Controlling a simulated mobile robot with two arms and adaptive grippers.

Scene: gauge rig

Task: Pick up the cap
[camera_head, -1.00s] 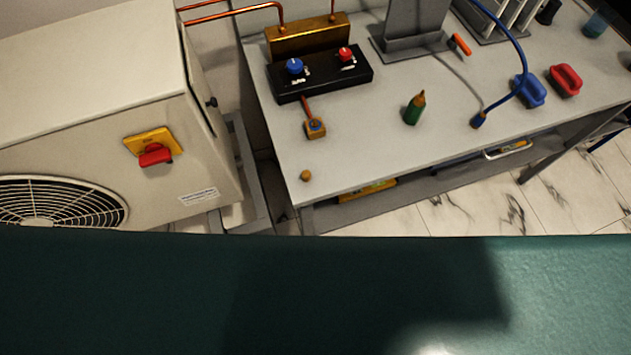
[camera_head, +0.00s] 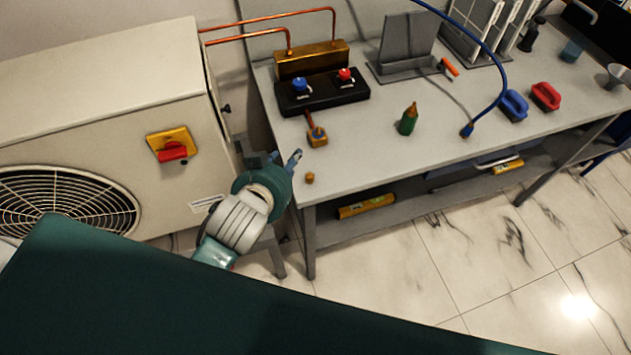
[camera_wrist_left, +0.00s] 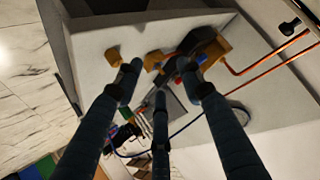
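The cap (camera_head: 309,178), a small brass-coloured piece, sits on the grey bench (camera_head: 380,165) near its front left corner. In the left wrist view the cap (camera_wrist_left: 113,56) lies just beyond the tip of the left-hand finger. My left gripper (camera_head: 292,160) is beside the bench's left edge, to the left of the cap and apart from it. In the left wrist view its dark fingers (camera_wrist_left: 160,82) are spread with nothing between them, so it is open. My right gripper is in neither view.
A brass fitting (camera_head: 317,137) on a copper pipe stands behind the cap, in front of a black gauge block (camera_head: 322,93) with blue and red knobs. A green bottle (camera_head: 408,119) stands to the right. A beige fan unit (camera_head: 110,110) is left of the bench.

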